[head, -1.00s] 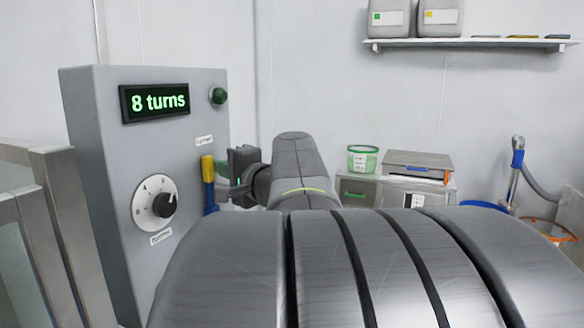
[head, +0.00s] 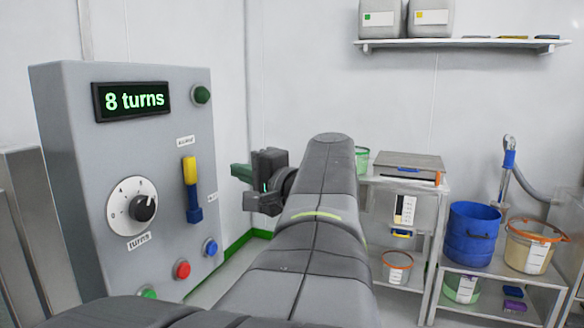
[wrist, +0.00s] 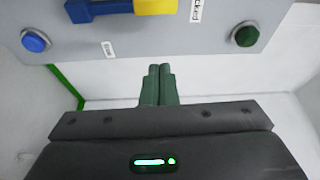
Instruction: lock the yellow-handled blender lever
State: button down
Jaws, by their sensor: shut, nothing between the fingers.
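The blender lever has a yellow handle (head: 190,171) and a blue lower part (head: 194,205). It sits on the right side of the grey panel face, with the yellow end pointing up. A small label (head: 185,141) is just above the yellow end; in the wrist view the label (wrist: 196,10) beside the yellow end (wrist: 155,6) is cut off and ends in "cked". My gripper (head: 236,172) is right of the lever and apart from it. Its green fingers (wrist: 160,71) are together and empty, short of the panel in the wrist view.
The control panel (head: 60,150) carries a display (head: 131,101) reading "8 turns", a dial (head: 131,206), a green button (head: 201,95), a red button (head: 183,269) and a blue button (head: 210,247). A steel shelf (head: 440,290) with buckets stands at the right. Some floor between is clear.

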jog(key=shift+v, duration=0.8)
